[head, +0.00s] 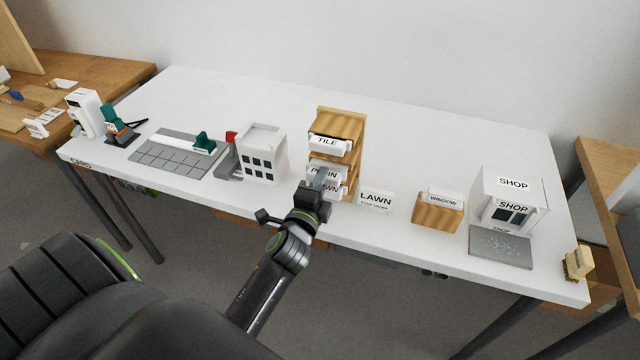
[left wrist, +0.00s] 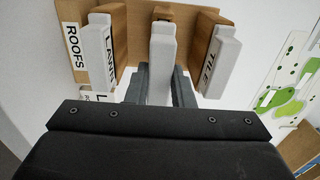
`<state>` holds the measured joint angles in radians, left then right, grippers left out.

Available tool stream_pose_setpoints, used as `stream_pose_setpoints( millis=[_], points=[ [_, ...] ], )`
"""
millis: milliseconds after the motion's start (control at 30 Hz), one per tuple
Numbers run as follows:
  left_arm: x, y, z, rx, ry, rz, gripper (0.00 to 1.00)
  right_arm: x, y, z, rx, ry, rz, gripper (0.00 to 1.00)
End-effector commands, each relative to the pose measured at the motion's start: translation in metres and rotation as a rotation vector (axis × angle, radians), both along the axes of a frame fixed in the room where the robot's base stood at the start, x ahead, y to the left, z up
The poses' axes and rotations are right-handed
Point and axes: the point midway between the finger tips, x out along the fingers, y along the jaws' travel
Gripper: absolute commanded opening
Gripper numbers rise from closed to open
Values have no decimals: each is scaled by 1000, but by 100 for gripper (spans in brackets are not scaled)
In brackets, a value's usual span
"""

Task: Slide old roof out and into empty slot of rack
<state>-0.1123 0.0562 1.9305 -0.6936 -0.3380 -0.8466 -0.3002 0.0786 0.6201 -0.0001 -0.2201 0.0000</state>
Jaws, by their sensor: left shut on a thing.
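The wooden rack (head: 352,126) stands upright near the table's front edge, with white-fronted pieces in its slots. The top piece (head: 329,143) reads TILE; a lower one (head: 328,190), partly hidden, reads LAWN. The middle plain roof (head: 324,170) is at the middle slot, its label partly covered. My left gripper (head: 318,184) is shut on the plain roof's front, and its dark fingers flank that white piece (left wrist: 162,60) in the left wrist view. How deep it sits in the slot I cannot tell. A white building (head: 261,155) stands left of the rack. My right gripper is not in view.
A LAWN sign (head: 376,199), a wooden WINDOW box (head: 438,213) and a SHOP building (head: 508,192) stand to the right. A grey tiled plate (head: 176,157) lies to the left. The table (head: 430,145) behind the rack is clear.

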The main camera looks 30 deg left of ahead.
Motion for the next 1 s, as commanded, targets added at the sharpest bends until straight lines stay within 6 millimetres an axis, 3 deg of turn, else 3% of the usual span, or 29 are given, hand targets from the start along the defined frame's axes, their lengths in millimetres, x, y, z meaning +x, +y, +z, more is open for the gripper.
stream_pose_setpoints(
  millis=[867,900,1000],
  points=[
    [22,5,0,1,-1,-1,0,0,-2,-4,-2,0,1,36],
    [21,5,0,1,-1,0,25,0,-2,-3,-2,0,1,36],
    [21,5,0,0,-1,0,38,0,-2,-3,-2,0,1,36]
  ],
)
